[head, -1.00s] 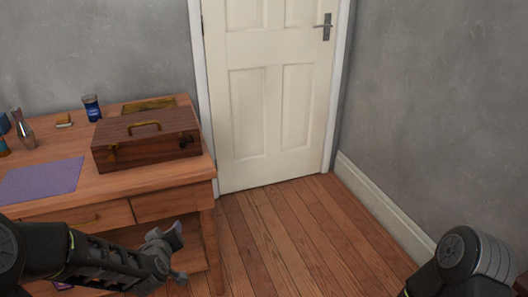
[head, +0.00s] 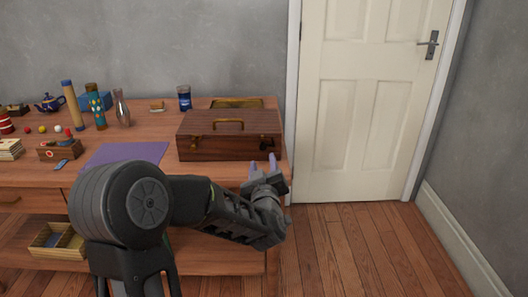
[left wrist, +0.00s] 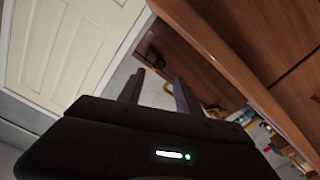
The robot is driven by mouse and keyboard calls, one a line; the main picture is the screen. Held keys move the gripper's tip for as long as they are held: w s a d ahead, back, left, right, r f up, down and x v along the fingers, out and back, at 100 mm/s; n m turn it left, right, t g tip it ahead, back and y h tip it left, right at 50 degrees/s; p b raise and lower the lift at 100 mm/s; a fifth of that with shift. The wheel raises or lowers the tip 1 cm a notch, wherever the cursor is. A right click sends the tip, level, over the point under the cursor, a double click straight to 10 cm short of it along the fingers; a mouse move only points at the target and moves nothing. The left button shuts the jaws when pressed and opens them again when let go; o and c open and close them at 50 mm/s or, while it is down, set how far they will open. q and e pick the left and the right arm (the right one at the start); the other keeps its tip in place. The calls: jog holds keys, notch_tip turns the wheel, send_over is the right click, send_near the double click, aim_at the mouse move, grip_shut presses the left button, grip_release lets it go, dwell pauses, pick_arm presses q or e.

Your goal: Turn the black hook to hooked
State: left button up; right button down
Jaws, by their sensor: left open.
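The wooden box (head: 230,146) stands closed on the table, with a brass handle (head: 228,122) on its lid. A small latch fitting (head: 195,143) shows at its front left. My left gripper (head: 262,163) is open and empty, just in front of the box's lower right front, near the table edge. Its two fingers (left wrist: 159,80) point towards the box in the wrist view. My right gripper is out of view.
A white door (head: 370,100) stands to the right. The floor (head: 350,245) is clear there.

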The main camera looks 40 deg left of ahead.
aim_at(263, 148)
pick_arm(q)
jog(key=x, duration=0.7)
jog(key=shift+w+a, duration=0.15)
jog(key=shift+a, duration=0.05)
jog(key=shift+c, duration=0.4)
grip_shut()
